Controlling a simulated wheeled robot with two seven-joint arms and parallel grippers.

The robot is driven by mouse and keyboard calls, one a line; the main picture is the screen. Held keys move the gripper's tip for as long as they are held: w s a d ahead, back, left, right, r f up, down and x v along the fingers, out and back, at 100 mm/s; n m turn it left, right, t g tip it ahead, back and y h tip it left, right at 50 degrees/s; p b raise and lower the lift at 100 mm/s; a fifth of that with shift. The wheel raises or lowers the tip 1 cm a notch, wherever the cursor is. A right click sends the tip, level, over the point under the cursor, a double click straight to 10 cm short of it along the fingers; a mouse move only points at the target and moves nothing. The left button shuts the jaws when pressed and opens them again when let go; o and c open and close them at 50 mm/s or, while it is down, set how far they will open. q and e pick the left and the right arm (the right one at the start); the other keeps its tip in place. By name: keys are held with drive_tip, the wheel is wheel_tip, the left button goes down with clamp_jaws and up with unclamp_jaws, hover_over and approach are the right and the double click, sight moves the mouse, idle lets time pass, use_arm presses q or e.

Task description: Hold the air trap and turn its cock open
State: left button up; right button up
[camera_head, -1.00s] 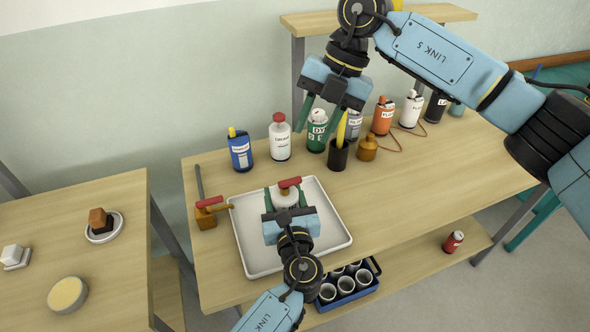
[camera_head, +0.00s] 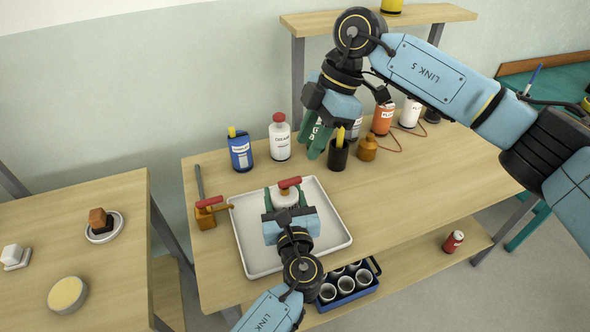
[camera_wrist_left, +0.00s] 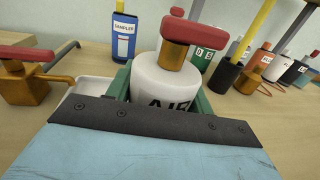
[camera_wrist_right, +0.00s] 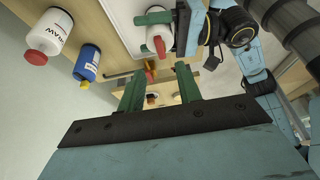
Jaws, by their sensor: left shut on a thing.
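The air trap (camera_head: 283,202) is a white, lettered canister standing upright in the white tray (camera_head: 243,262). Its cock (camera_wrist_left: 174,55) is brass with a red handle (camera_head: 290,182) on top; the handle also shows in the left wrist view (camera_wrist_left: 195,33). My left gripper (camera_head: 286,191) is shut on the air trap, with green fingers on both sides of its body. My right gripper (camera_head: 311,138) is in the air in front of the back-row bottles, behind and above the air trap. It is empty, and its fingers stand apart in the right wrist view (camera_wrist_right: 160,88).
A second brass cock with a red handle (camera_head: 206,215) lies left of the tray.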

sight(291, 180)
drive_tip(key=x, duration=0.8)
drive_tip(key=shift+a+f, duration=0.1)
clamp_jaws()
